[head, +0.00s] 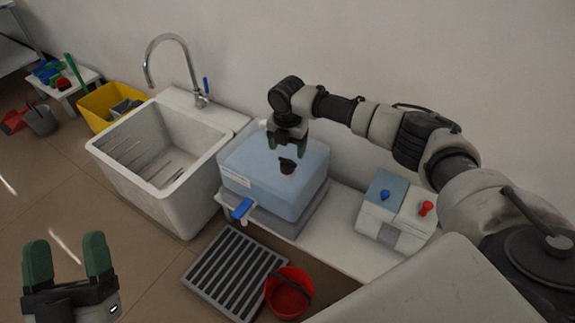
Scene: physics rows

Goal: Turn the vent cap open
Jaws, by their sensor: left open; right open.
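A translucent blue water container (262,178) stands on a low white bench beside the sink, with a blue tap (242,209) at its lower front. A small dark vent cap (287,166) sits on its top. How far the cap is turned cannot be told. My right gripper (288,148) points down just above the cap, its green fingers open. Whether a finger touches the cap cannot be told. My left gripper (67,258) is open and empty at the lower left, over the floor, far from the container.
A white sink (190,190) with a tall faucet (172,41) stands left of the container. A floor grate (225,270) and a red bucket (290,291) are in front. A white box (387,221) with blue and red knobs is right. A yellow crate (102,106) stands far left.

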